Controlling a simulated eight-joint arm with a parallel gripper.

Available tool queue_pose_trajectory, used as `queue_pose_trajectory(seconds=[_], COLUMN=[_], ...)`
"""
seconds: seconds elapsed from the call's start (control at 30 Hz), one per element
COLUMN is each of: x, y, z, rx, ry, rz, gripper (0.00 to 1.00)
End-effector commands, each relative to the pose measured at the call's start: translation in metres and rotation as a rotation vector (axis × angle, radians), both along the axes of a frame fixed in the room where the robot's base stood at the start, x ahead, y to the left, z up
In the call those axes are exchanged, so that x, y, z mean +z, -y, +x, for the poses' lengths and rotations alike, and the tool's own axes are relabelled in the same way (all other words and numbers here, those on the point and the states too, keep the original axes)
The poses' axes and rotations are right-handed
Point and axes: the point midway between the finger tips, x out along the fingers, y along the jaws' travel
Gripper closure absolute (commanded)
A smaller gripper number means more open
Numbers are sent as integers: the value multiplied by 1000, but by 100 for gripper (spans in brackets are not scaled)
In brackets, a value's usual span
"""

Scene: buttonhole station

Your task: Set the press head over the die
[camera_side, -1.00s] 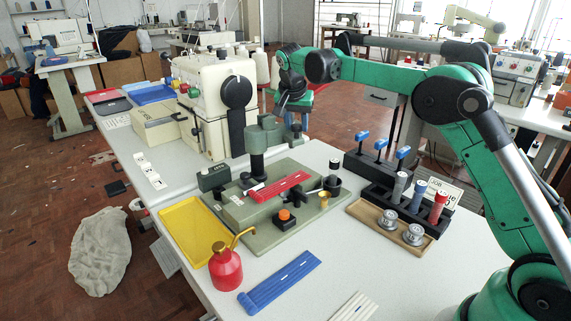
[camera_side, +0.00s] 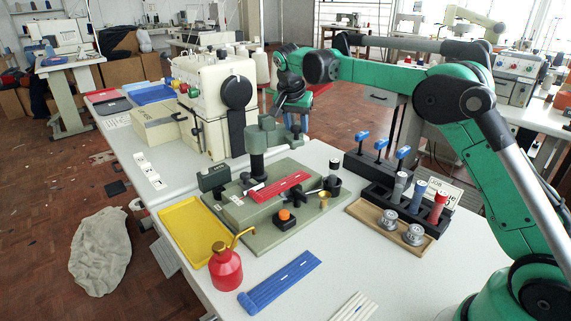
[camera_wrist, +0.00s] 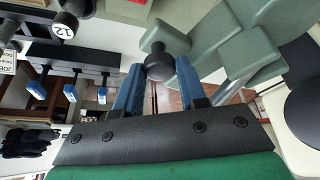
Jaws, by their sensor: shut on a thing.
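The grey-green press head (camera_side: 262,136) stands on a dark post at the back of the press base (camera_side: 318,216). A red strip (camera_side: 280,187) lies on the raised plate in front of it. My gripper (camera_wrist: 158,80) has its two blue fingers closed on a dark round knob (camera_wrist: 159,66) joined to the grey-green press head (camera_wrist: 224,40). In the side view my gripper (camera_side: 297,130) is at the right end of the head, partly hidden. I cannot tell the die apart on the base, nor how the head lines up with it.
An orange button (camera_side: 285,215) on a black box and a small brass cup (camera_side: 325,199) sit on the base. A yellow tray (camera_side: 194,229), red oil can (camera_side: 225,268) and blue strip (camera_side: 281,283) lie in front. A black rack (camera_side: 402,190) with coloured cylinders stands right.

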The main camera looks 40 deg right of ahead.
Motion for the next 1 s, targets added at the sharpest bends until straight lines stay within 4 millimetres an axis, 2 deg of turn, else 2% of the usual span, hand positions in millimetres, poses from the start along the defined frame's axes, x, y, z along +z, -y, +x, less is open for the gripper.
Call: queue_pose_trajectory(seconds=[0.5,0.8,1.0], x=[1,1,1], y=[-36,-61,-70], z=[-20,-24,-23], rx=[-427,-696,-798], ry=[-1,-2,0], rz=[-5,-6,-5], gripper=[100,100,100])
